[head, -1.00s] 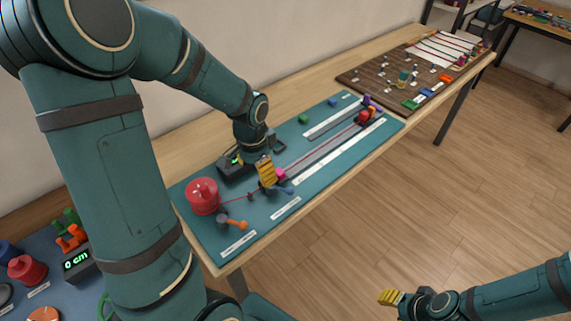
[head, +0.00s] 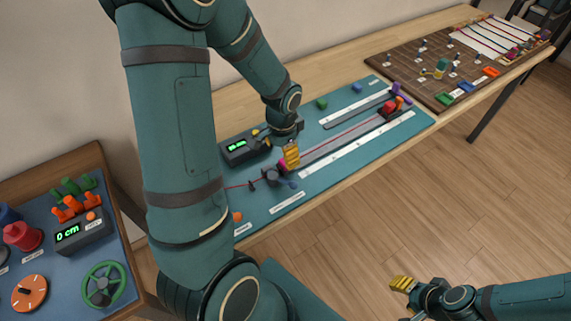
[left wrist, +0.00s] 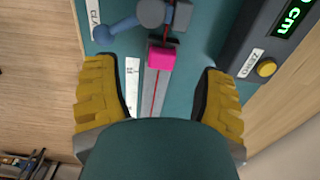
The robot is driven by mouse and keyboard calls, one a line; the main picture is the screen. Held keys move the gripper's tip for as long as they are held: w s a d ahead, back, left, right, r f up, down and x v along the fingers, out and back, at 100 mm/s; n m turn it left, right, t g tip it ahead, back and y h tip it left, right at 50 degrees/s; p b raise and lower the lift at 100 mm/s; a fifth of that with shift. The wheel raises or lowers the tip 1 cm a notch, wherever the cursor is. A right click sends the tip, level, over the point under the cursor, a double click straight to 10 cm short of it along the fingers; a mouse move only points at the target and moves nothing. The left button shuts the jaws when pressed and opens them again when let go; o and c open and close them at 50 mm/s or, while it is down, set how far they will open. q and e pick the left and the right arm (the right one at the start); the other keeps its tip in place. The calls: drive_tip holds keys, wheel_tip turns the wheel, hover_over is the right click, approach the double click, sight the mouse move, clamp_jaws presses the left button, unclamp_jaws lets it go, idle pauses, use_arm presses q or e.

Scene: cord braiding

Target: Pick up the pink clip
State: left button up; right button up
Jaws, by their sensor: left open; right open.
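The pink clip (left wrist: 161,58) sits on a grey track along a red cord in the left wrist view, close to a grey clamp-like part (left wrist: 165,14). In the head view the pink clip (head: 283,166) is mostly hidden by my left gripper. My left gripper (left wrist: 160,95) is open, its yellow fingers on either side of the track and the clip a little beyond the fingertips. It also shows in the head view (head: 291,156), above the teal board. My right gripper (head: 404,285) is open and empty over the floor, away from the table.
The teal board (head: 262,212) carries a digital readout box (head: 246,148), a red block (head: 390,108) at the track's far end and small coloured pieces. A brown pegboard (head: 400,70) lies farther back. A blue panel (head: 65,270) with knobs stands at lower left.

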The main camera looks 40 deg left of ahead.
sight(284, 163)
use_arm(q)
drive_tip(key=shift+w+a+f+b, duration=0.1)
drive_tip(key=shift+f+b, duration=0.15)
drive_tip(key=shift+f, duration=0.7)
drive_tip(key=shift+w+d+f+b, duration=0.1)
drive_tip(key=shift+w+f+b, duration=0.1)
drive_tip(key=shift+f, duration=0.8)
drive_tip(key=shift+w+a+f+b, duration=0.1)
drive_tip(key=shift+f+b, duration=0.15)
drive_tip(key=shift+f, duration=0.7)
drive_tip(key=shift+o, duration=0.2)
drive_tip(key=c, duration=0.9)
